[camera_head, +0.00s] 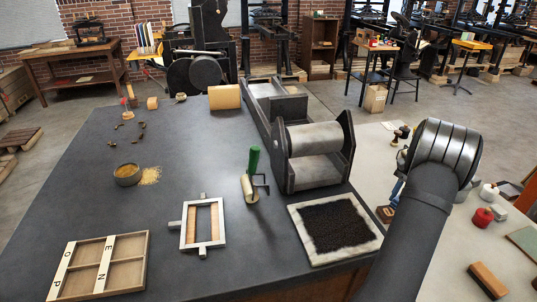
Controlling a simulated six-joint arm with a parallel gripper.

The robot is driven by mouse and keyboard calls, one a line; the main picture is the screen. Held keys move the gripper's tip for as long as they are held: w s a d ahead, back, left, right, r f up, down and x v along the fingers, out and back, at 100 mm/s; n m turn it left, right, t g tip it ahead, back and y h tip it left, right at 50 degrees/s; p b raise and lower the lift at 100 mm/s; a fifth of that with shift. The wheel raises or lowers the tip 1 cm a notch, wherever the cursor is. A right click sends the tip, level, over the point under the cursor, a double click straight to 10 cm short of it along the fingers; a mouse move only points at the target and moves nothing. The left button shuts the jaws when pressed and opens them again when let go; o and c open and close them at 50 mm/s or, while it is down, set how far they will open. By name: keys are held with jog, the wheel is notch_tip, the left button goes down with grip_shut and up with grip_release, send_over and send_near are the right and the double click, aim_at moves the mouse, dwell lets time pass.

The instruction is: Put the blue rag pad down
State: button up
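My arm rises from the bottom right and bends at a large round dark joint over the pale right-hand table (375,150). My gripper is not visible; the arm hides what lies beyond the joint. A small blue patch (397,187) shows just left of the arm. It may be part of the blue rag pad, but too little shows to be sure. I cannot tell whether it is held or lies on the table.
On the dark bench (90,190) stand a roller press (316,140), an inked slab (337,226), a green-handled roller (253,160), a small frame (203,224) and a divided tray (100,265). Red (481,217) and white pots (489,192) and a brush block (488,281) stand right of my arm.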

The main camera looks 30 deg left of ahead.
jog(key=w+a+r+m+t+y, duration=0.1)
jog(key=w+a+r+m+t, duration=0.3)
jog(key=a+r+m, duration=0.7)
jog(key=w+a+r+m+t+y, duration=0.2)
jog(key=w+a+r+m, duration=0.55)
jog(key=r, duration=0.75)
send_over(232, 153)
jog(key=d, duration=0.1)
jog(key=shift+n+h, duration=0.4)
jog(key=shift+n, duration=0.05)
jog(key=f, duration=2.1)
jog(key=shift+s+f, duration=0.3)
jog(key=shift+f, duration=2.15)
